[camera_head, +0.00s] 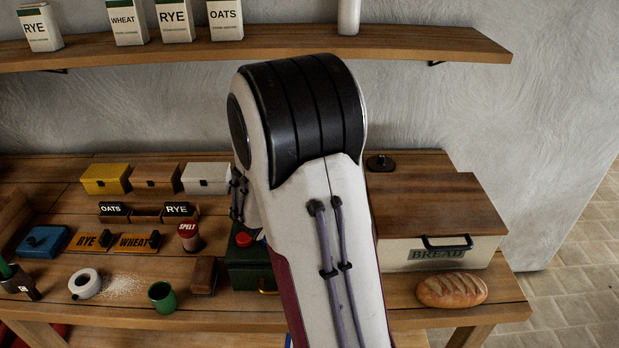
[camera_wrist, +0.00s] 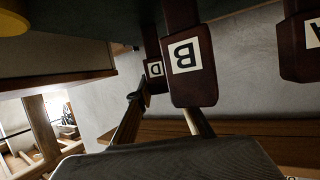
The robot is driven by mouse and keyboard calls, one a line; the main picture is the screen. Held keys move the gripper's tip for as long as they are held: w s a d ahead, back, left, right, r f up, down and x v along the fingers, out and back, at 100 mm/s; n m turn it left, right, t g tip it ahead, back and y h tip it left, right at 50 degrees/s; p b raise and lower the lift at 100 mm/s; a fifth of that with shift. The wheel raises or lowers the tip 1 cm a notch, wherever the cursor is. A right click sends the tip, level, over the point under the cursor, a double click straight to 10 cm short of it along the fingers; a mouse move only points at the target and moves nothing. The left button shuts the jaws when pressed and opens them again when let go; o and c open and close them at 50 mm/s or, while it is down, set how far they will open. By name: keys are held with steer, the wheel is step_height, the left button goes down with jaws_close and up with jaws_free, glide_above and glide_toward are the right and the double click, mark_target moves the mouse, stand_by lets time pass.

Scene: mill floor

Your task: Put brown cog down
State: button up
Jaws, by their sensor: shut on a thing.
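I cannot make out the brown cog for certain in either view. A small dark round piece (camera_head: 380,163) with a raised middle lies behind the bread box, right of my arm; I cannot tell whether it is a cog. My arm fills the middle of the head view and hides part of the bench. My gripper's fingers, and anything between them, are not identifiable in either view. The wrist view shows dark brown blocks with upside-down letters, one marked B (camera_wrist: 192,72) and one marked D (camera_wrist: 154,74).
A shelf (camera_head: 290,40) with cartons runs above.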

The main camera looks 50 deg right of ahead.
steer(key=o, duration=0.9)
steer(key=shift+r, duration=0.15)
steer(key=shift+v, duration=6)
